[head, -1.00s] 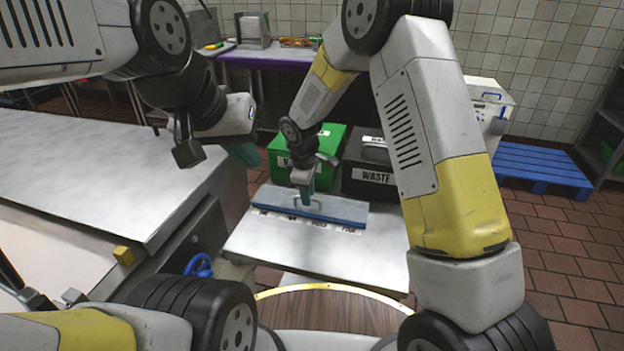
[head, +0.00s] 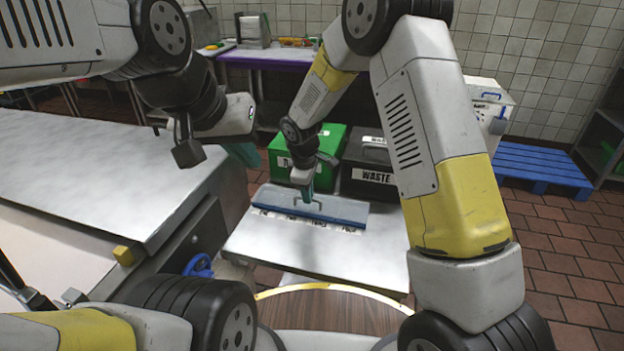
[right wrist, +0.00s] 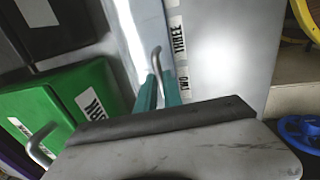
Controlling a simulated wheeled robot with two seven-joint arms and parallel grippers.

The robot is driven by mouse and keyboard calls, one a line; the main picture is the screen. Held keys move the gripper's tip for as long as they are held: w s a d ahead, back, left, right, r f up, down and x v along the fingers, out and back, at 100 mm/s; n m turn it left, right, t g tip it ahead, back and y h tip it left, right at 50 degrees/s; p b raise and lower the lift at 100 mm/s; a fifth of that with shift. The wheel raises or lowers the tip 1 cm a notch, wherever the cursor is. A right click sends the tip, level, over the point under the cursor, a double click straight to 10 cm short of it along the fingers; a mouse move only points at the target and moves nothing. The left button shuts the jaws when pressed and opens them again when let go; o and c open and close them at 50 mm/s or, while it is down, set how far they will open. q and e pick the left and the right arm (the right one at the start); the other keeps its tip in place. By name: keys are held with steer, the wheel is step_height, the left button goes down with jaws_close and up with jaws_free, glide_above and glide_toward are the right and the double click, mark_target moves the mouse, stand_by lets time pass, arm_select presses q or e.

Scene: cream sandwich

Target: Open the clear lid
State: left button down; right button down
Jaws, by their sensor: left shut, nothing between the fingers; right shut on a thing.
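The clear lid (head: 338,210) is a long bluish see-through cover with a handle, on a narrow container along the back of the metal table. In the head view my right gripper (head: 307,195) reaches down to the lid's handle (head: 322,202). The right wrist view shows its teal fingers (right wrist: 158,92) shut on the metal handle (right wrist: 155,58). The lid (right wrist: 140,30) runs behind the fingers there. My left gripper (head: 243,153) is shut and empty, well left of the lid and above the floor beside the left counter.
A green bin (head: 318,142) and a black bin marked WASTE (head: 368,160) stand just behind the table. The metal table top (head: 325,252) is clear in front of the lid. A long counter (head: 95,165) lies at the left. Labels (right wrist: 180,55) line the container.

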steer(key=shift+w+r, duration=0.1)
stand_by(0.7)
steer(key=shift+w+d+r+g+y, duration=0.15)
steer(key=shift+w+r+g, duration=0.3)
steer(key=shift+g, duration=0.25)
steer(key=shift+w+d+r+g+y, duration=0.15)
steer(key=shift+w+r+g, duration=0.25)
steer(key=shift+g, duration=0.3)
steer(key=shift+w+d+r+g+y, duration=0.15)
steer(key=shift+w+r+g, duration=0.25)
steer(key=shift+w+g, duration=0.5)
steer(key=shift+w+r+g+y, duration=0.3)
steer(key=shift+w+g, duration=0.3)
steer(key=shift+g, duration=0.6)
steer(key=c, duration=1.5)
jaws_free()
steer(key=shift+r, duration=0.1)
steer(key=v, duration=0.7)
steer(key=shift+w+r, duration=0.2)
steer(key=shift+r, duration=0.1)
